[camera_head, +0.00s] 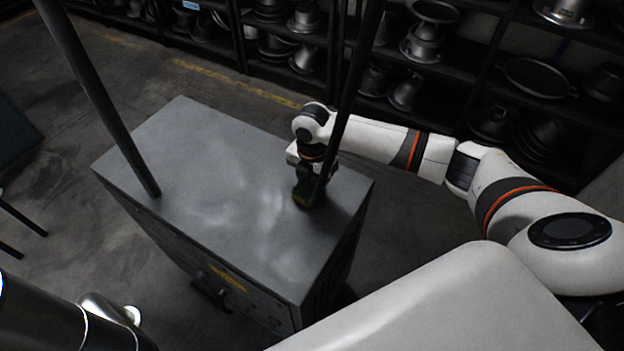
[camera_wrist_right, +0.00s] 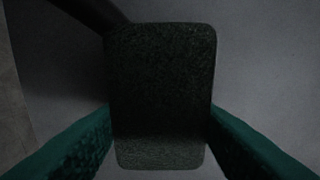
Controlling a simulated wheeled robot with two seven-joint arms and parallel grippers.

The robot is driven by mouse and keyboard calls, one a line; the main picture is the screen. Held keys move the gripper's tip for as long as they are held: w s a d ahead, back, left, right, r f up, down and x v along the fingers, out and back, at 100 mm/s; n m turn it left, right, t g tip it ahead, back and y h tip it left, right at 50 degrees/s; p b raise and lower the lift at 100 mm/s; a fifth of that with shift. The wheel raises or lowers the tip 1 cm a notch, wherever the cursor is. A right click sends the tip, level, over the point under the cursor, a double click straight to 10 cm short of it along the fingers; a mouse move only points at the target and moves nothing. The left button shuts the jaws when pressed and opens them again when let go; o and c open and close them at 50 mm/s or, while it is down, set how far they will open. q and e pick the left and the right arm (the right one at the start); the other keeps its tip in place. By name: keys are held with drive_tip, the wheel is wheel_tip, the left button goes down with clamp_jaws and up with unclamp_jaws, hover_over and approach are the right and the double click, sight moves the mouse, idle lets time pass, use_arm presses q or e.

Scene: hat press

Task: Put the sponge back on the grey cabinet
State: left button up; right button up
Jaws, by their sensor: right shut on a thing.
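The grey cabinet (camera_head: 215,205) stands in the middle of the head view, with a flat, mostly bare top. My right gripper (camera_head: 304,196) points down at the right part of the cabinet top. In the right wrist view the sponge (camera_wrist_right: 160,95) is a dark, rounded block between the two green fingers of my right gripper (camera_wrist_right: 160,140), which is shut on it. The sponge is at or close above the cabinet top; I cannot tell whether it touches. In the head view the gripper and a dark pole mostly hide it. My left gripper is not in view.
Two dark poles (camera_head: 105,105) cross the head view, one in front of my right wrist. Shelves with metal hat moulds (camera_head: 425,40) stand behind the cabinet. The left and middle of the cabinet top are free. A yellow line (camera_head: 235,82) runs along the floor.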

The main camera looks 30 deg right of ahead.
sight(312, 181)
drive_tip(key=o, duration=0.9)
drive_tip(key=shift+f, duration=0.1)
wheel_tip(312, 181, up, 12)
drive_tip(key=shift+r+b, duration=0.15)
drive_tip(key=shift+b, duration=0.35)
